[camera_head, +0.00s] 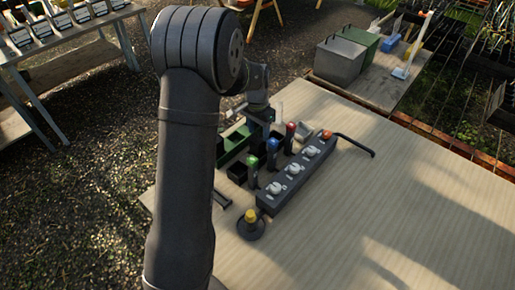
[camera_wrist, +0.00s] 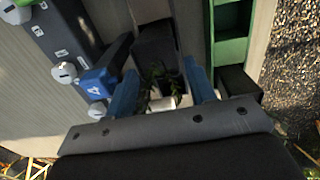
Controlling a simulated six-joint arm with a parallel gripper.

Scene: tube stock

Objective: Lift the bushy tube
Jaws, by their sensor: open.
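In the wrist view, a dark square tube (camera_wrist: 155,45) with small green leaves stands between the two blue fingers of my gripper (camera_wrist: 162,88). The fingers are open, one on each side of the leaves, and I see no clear contact. A small white piece shows below the leaves. In the head view, my gripper (camera_head: 262,116) is low over the table behind the row of coloured levers. My arm and the levers hide most of the tube there.
A dark bar with white knobs (camera_head: 296,172) runs beside the gripper, with a blue lever (camera_wrist: 95,85) close to the left finger. A green tray (camera_wrist: 231,35) lies to the right in the wrist view. A yellow button (camera_head: 250,217) stands in front. The table's right side (camera_head: 420,200) is clear.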

